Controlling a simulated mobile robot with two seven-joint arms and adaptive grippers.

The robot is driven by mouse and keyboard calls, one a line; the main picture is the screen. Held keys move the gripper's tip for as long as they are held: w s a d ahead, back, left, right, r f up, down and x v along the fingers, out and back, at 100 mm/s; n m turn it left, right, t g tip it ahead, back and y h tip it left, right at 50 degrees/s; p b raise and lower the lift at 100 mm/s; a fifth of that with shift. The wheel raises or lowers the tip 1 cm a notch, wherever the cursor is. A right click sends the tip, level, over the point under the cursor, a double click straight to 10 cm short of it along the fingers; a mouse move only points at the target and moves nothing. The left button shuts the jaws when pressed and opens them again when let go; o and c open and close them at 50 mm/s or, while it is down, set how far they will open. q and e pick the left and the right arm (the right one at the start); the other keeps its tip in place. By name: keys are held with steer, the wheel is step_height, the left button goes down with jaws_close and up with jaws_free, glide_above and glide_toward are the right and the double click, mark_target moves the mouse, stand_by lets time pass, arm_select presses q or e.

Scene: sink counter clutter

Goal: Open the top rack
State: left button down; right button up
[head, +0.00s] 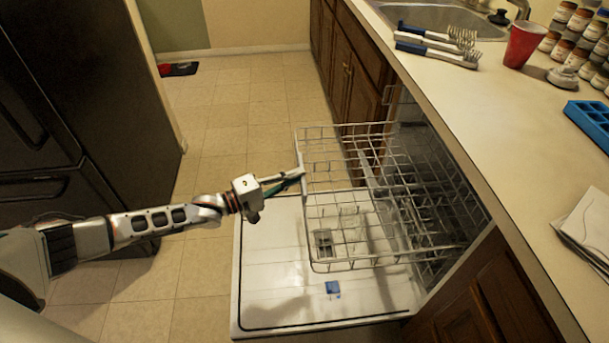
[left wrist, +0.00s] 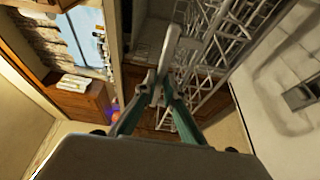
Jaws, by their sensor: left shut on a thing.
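The top rack (head: 338,207) is a white wire basket that stands well out of the dishwasher, over the lowered door (head: 275,285). My left gripper (head: 299,175) is at the rack's front left edge, with its fingers closed on the front rim. In the left wrist view the rack (left wrist: 228,45) runs up and to the right, and the teal-sided fingers (left wrist: 158,82) meet around a pale bar of it. The rack's rear part is partly inside the dishwasher under the counter. My right gripper is not in view.
The counter (head: 530,110) runs along the right with a sink (head: 440,15), brushes (head: 435,45), a red cup (head: 522,45), several jars and a blue tray (head: 592,120). A dark refrigerator (head: 80,110) stands at the left. Tiled floor (head: 235,120) is clear between them.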

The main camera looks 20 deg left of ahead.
arm_select(q)
steer(key=shift+a, duration=0.1)
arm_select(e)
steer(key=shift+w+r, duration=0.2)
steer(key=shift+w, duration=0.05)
arm_select(q)
steer(key=c, duration=2.1)
jaws_free()
steer(key=shift+c, duration=0.2)
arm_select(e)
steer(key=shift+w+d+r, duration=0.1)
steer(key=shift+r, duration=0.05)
arm_select(q)
steer(key=v, duration=1.2)
